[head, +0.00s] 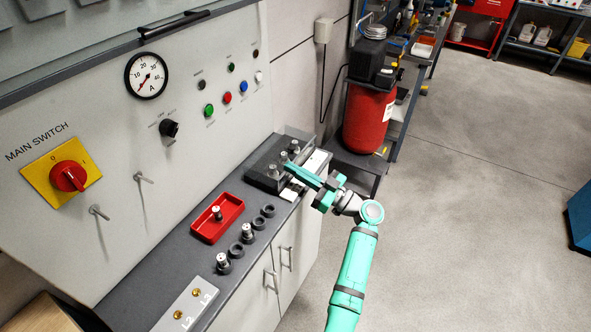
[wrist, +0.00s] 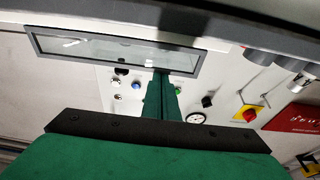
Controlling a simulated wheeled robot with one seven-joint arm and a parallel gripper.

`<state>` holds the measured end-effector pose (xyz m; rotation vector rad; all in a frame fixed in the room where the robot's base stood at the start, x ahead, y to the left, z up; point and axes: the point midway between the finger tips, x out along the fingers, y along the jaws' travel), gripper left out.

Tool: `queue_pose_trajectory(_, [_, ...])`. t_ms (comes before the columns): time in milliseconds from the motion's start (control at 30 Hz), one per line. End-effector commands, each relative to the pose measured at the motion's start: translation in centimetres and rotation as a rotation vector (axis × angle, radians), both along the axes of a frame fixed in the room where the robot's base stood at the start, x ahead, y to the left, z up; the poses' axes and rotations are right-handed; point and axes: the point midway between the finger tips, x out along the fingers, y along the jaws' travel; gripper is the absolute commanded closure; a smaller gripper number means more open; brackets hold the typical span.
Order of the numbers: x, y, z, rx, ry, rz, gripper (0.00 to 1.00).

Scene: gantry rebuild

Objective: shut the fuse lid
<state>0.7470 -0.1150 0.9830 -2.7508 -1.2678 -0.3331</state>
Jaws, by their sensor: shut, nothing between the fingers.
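The fuse holder (head: 262,180) is a dark block at the far end of the grey counter, with several silver-topped fuses standing in it. A dark-framed, see-through panel, which looks like the fuse lid (wrist: 60,50), shows in the wrist view; in the head view it seems raised at the back of the holder, but its exact angle is unclear. My gripper (head: 289,168) is shut and empty, reaching in from the right over the holder. In the wrist view my gripper (wrist: 163,76) has its fingertips overlapping the lid's frame; I cannot tell whether they touch.
A red tray (head: 234,207) with one fuse, loose dark rings (head: 267,211) and two fuses are on the counter (head: 190,262). The switch panel (head: 100,120) rises behind. A red tank (head: 367,120) stands beyond the counter's end.

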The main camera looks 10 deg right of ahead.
Motion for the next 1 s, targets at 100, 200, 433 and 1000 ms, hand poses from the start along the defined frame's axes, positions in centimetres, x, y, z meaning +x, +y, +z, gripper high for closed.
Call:
queue_pose_trajectory(100, [-0.1, 0.0, -1.0, -0.002, 0.017, 0.0, 1.0])
queue_pose_trajectory(200, [-0.1, 0.0, -1.0, -0.002, 0.019, -0.001, 1.0])
queue_pose_trajectory(433, [-0.1, 0.1, 1.3, -0.002, 0.01, 0.0, 1.0])
queue_pose_trajectory(1000, [-5.2, -6.0, 1.1, 0.001, 0.002, 0.0, 1.0])
